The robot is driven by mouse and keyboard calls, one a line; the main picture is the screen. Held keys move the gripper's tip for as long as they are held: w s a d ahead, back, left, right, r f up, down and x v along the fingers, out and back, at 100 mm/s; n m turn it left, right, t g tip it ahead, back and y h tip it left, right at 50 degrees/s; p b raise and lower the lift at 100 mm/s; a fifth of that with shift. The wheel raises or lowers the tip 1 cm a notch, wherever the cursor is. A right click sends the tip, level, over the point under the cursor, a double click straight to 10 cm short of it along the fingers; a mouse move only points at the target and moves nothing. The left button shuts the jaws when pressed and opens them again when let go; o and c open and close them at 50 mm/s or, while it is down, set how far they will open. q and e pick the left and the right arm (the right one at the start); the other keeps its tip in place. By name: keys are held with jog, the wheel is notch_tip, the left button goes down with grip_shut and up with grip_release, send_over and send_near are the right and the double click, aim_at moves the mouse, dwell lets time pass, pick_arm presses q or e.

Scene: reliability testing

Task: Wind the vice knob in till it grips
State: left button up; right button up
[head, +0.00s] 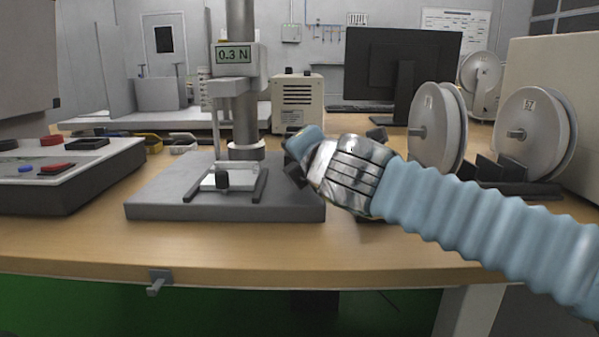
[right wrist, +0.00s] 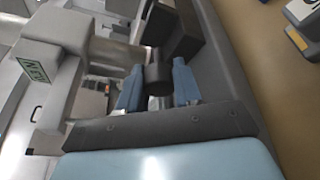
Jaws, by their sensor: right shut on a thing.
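My right gripper (head: 303,146) comes in from the right in the head view, over the right edge of the grey base plate (head: 160,200). In the right wrist view its two blue fingers (right wrist: 158,92) stand on either side of a dark round knob (right wrist: 158,74), and it is shut on that knob. A dark block (right wrist: 183,32) lies just beyond the knob. In the head view the gripper hides most of the knob. A pale clear block (head: 232,178) sits on the plate between two dark bars. My left gripper is in neither view.
A column carries a display (head: 233,54) reading 0.3 N behind the plate. A control box (head: 60,180) with coloured buttons stands at left. Reels (head: 437,125) and a monitor (head: 395,75) stand at right and back. The wooden bench (head: 90,240) is clear in front.

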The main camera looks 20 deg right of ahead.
jog(key=shift+a+f+b, duration=0.1)
jog(key=shift+f+b, duration=0.05)
jog(key=shift+b, duration=0.2)
jog(key=shift+m, duration=0.3)
jog(key=o, duration=1)
jog(key=shift+o, duration=0.2)
jog(key=s, duration=0.4)
jog(key=s+r+p, duration=0.1)
jog(key=s, duration=0.3)
jog(key=s+d+r, duration=0.1)
jog(key=s, duration=0.3)
jog(key=shift+s+r+p, duration=0.2)
jog(key=shift+s+p, duration=0.05)
jog(key=shift+p, duration=0.1)
jog(key=shift+s, duration=0.55)
jog(key=shift+c, duration=0.3)
